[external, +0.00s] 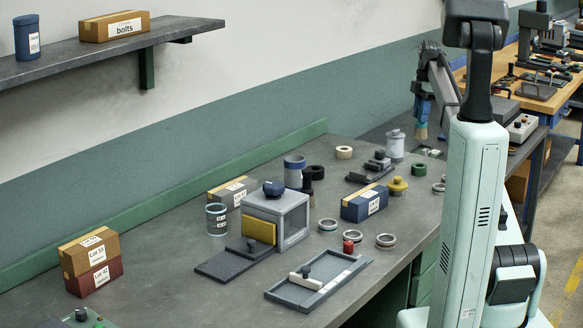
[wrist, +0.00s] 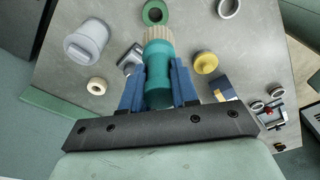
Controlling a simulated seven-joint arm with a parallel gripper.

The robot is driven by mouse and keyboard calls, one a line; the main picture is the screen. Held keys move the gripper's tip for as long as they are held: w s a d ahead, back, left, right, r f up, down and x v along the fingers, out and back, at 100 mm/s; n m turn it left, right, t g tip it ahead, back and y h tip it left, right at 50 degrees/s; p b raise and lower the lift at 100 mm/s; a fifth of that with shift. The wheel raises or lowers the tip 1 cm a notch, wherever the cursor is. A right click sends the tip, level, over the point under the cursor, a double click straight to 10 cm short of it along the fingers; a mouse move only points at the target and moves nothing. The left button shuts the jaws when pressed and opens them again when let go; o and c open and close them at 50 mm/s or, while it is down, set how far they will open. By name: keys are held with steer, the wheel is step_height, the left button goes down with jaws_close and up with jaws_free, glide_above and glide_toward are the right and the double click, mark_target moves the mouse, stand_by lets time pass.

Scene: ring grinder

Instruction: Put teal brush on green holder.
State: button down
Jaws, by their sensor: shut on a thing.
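The teal brush (wrist: 157,72) with pale bristles is held between the blue fingers of my gripper (wrist: 160,82) in the wrist view. In the external view the brush (external: 421,130) hangs bristles down below my gripper (external: 422,108), in the air above the far right part of the bench. The green holder (wrist: 155,12), a ring with a hole, lies just beyond the bristle end in the wrist view. The green holder (external: 419,169) also shows in the external view, on the bench below the brush and apart from it.
A grey-white container (external: 395,146), a yellow knobbed part (external: 397,186) and a cream ring (external: 344,152) stand around the green holder. A dark blue box (external: 364,203) and several metal rings lie nearer. A grey box housing (external: 276,215) stands mid-bench.

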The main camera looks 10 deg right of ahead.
steer(key=shift+w+d+f, duration=0.25)
steer(key=shift+w+d, duration=0.05)
steer(key=shift+w, duration=0.05)
steer(key=shift+f, duration=4.55)
steer(key=shift+s+f, duration=0.1)
steer(key=c, duration=0.9)
jaws_free()
steer(key=shift+o, duration=0.2)
steer(key=r, duration=0.4)
steer(key=d+r, duration=0.1)
steer(key=r, duration=0.7)
steer(key=shift+d+r, duration=0.1)
steer(key=shift+d, duration=0.05)
